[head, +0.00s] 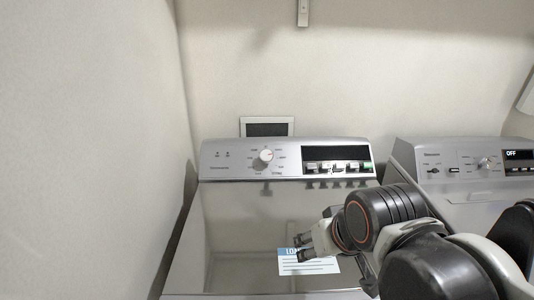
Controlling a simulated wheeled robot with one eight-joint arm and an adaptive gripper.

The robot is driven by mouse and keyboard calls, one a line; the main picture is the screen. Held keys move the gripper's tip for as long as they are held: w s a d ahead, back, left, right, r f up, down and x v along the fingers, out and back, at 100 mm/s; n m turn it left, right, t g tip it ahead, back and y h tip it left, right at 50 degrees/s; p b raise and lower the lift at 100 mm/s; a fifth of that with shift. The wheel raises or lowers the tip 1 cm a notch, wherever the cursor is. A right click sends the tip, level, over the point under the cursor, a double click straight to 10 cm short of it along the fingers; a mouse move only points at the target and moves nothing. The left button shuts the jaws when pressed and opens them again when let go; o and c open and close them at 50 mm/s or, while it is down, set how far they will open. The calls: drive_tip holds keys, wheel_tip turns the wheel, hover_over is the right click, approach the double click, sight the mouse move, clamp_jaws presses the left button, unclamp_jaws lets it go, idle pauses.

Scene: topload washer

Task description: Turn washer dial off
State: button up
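The washer (228,216) stands in the middle of the head view, with a silver control panel at its back. Its round white dial (266,155) sits left of centre on that panel, with small printed marks around it. A small reddish mark shows on the dial's right side; the exact setting is too small to read. My gripper (301,247) is over the lid, in front of and below the dial, to its right and well apart from it. Its two dark-tipped fingers point left with a gap between them, and nothing shows between them.
A row of buttons under a dark strip (338,153) is right of the dial. A blue-and-white label (318,267) is on the lid. A second machine (462,165) stands at right, its display reading OFF. A wall (85,150) rises at left. Space before the dial is clear.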

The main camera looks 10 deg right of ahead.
drive_tip(key=shift+m+g, duration=0.5)
drive_tip(key=shift+g, duration=0.1)
drive_tip(key=w+r+p, duration=0.3)
drive_tip(key=w+r, duration=0.6)
drive_tip(key=w, duration=0.1)
drive_tip(key=shift+r, duration=0.4)
drive_tip(key=w+r+m+g+p, duration=0.1)
drive_tip(key=w+r+p, duration=0.4)
drive_tip(key=w, duration=0.8)
drive_tip(key=m+g+y+p, duration=0.2)
drive_tip(key=m+g+p, duration=0.15)
drive_tip(key=p, duration=0.45)
hover_over(267, 153)
drive_tip(key=s+d, duration=0.1)
drive_tip(key=d, duration=0.1)
drive_tip(key=s+d+x, duration=0.1)
drive_tip(key=x, duration=0.5)
drive_tip(key=shift+n, duration=0.35)
drive_tip(key=x, duration=0.4)
drive_tip(key=b+x, duration=0.1)
drive_tip(key=x, duration=0.4)
drive_tip(key=b+x, duration=0.1)
drive_tip(key=x, duration=0.3)
drive_tip(key=shift+w+d+f, duration=0.1)
drive_tip(key=shift+d+f, duration=0.2)
drive_tip(key=shift+c, duration=0.2)
drive_tip(key=c, duration=1)
